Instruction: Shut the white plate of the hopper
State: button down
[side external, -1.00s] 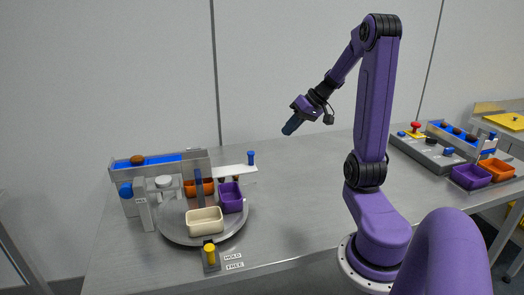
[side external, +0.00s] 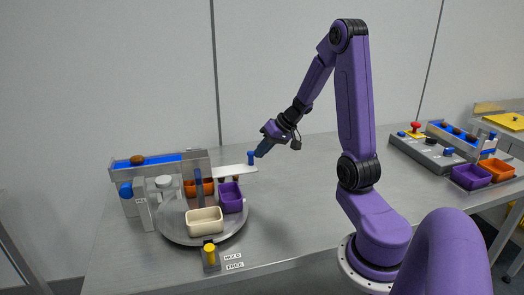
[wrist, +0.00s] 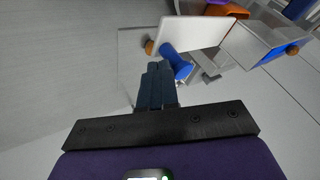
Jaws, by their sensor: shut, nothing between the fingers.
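The hopper (side external: 185,157) stands at the left of the table, with a blue channel along its top. Its white plate (side external: 236,172) sticks out to the right, with an upright blue knob (side external: 251,157) near its outer end. The white plate (wrist: 198,33) and blue knob (wrist: 175,62) also show in the wrist view. My gripper (side external: 261,151) is shut and empty, close to the right of the knob. In the wrist view my shut fingers (wrist: 157,85) lie just short of the knob; I cannot tell whether they touch it.
Below the hopper is a round turntable (side external: 180,232) carrying a cream bin (side external: 205,222), a purple bin (side external: 230,197) and an orange bin (side external: 207,187). A yellow-knobbed lever (side external: 210,255) is at the front, by HOLD and FREE labels. The middle table is clear.

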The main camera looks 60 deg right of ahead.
send_over(234, 167)
jog(key=shift+a, duration=0.15)
dwell(0.5)
